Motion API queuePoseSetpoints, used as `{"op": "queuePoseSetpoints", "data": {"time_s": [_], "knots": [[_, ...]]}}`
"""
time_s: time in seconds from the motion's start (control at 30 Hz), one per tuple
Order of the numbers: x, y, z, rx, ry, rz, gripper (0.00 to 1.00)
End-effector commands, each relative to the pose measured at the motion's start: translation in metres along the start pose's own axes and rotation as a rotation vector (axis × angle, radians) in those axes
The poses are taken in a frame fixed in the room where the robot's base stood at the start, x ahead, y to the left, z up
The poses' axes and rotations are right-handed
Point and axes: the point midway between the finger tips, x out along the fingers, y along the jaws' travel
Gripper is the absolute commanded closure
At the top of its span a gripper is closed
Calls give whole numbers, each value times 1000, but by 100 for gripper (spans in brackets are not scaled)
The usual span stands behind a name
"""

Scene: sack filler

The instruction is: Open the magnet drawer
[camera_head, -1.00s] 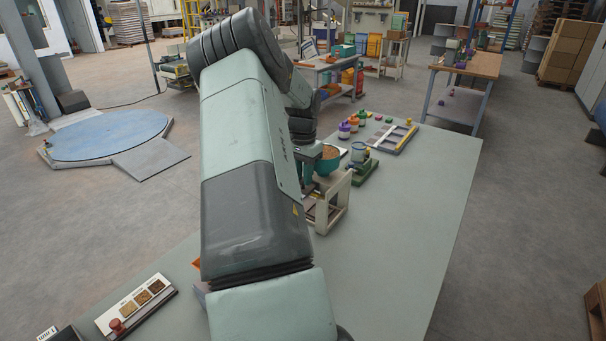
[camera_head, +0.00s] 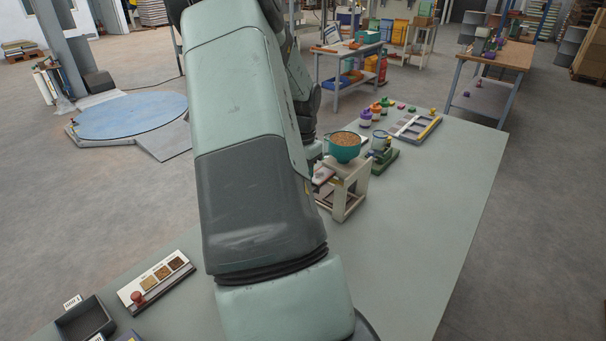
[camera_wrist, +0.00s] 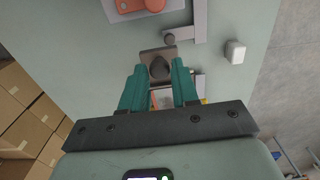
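In the head view a white stand (camera_head: 343,196) carries a teal bowl of brown grain (camera_head: 344,148). A small pale, pinkish part (camera_head: 322,174) shows at the stand's left side, partly covered by my arm; I cannot tell whether it is the magnet drawer. In the wrist view a brown plate (camera_wrist: 145,54) with a dark rounded knob (camera_wrist: 159,70) lies in front of my gripper (camera_wrist: 158,68). Its two teal fingers are apart, one on each side of the knob. I cannot tell whether they touch it.
A green device (camera_head: 384,158) stands right of the stand, with colored-lid jars (camera_head: 376,111) and a tray (camera_head: 416,128) behind. A sample board (camera_head: 157,282) and dark bin (camera_head: 84,321) lie front left. The table's right side is clear. The wrist view shows a white block (camera_wrist: 235,52).

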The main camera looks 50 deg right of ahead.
Motion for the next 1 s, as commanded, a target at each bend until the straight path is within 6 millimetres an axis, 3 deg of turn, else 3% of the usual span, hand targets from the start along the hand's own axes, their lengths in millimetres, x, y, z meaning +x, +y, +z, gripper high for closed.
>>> {"op": "queuePoseSetpoints", "data": {"time_s": [0.03,0.13,0.47,1.0], "knots": [[0,0,0,0,0,0,62],[0,0,0,0,1,0,50],[-4,0,-1,0,2,0,50],[-96,0,-1,-1,3,-2,50]]}}
